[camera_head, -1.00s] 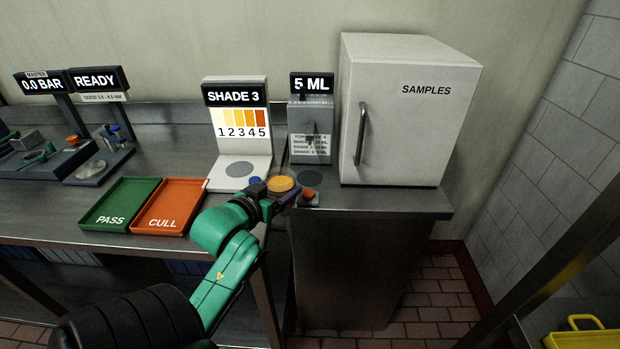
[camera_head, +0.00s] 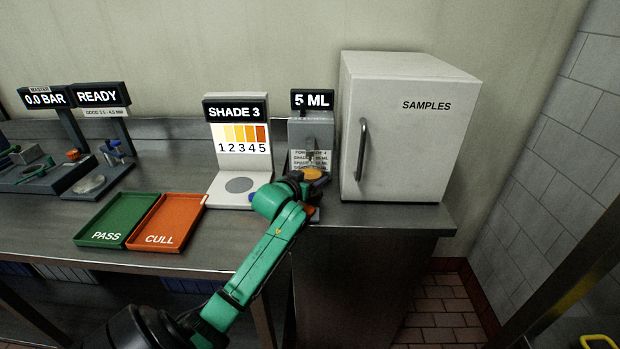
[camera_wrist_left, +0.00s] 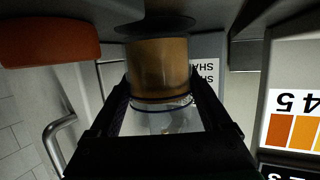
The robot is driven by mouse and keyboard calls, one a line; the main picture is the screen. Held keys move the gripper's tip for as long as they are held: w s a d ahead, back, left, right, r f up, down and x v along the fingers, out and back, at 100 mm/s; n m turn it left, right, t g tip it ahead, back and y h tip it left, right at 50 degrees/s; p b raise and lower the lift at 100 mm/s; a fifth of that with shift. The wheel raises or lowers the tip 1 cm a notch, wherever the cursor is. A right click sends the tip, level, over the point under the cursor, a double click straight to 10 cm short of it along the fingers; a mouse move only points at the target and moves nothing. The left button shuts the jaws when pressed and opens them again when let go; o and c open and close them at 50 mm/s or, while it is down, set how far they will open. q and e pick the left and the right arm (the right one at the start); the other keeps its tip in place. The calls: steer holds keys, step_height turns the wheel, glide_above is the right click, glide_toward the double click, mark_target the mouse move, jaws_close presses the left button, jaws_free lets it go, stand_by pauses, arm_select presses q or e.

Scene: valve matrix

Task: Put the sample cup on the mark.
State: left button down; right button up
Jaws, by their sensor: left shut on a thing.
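The sample cup, a clear cup with amber liquid, shows at the dispenser in the head view (camera_head: 313,174) and upside down in the left wrist view (camera_wrist_left: 158,70). My left gripper (camera_wrist_left: 160,97) is shut on it, one finger on each side; it also shows in the head view (camera_head: 298,180). A dark round disc (camera_wrist_left: 155,25) lies at the cup's base in the wrist view; I cannot tell whether they touch. In the head view my arm and the cup hide that disc. A grey round disc (camera_head: 239,185) on the shade reader is bare. My right gripper is not in view.
The 5 ML dispenser (camera_head: 311,132) stands behind the cup, with an orange-red button (camera_wrist_left: 45,42) beside it. The shade reader (camera_head: 237,108) is to its left and the samples fridge (camera_head: 410,130) to its right. Pass (camera_head: 105,222) and cull (camera_head: 160,225) trays lie empty at left.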

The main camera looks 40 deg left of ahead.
arm_select(q)
steer(key=shift+f, duration=0.4)
jaws_free()
steer(key=shift+r, duration=0.1)
steer(key=b+v, duration=0.1)
steer(key=v, duration=1.1)
steer(key=shift+s+r, duration=0.1)
steer(key=shift+r, duration=0.05)
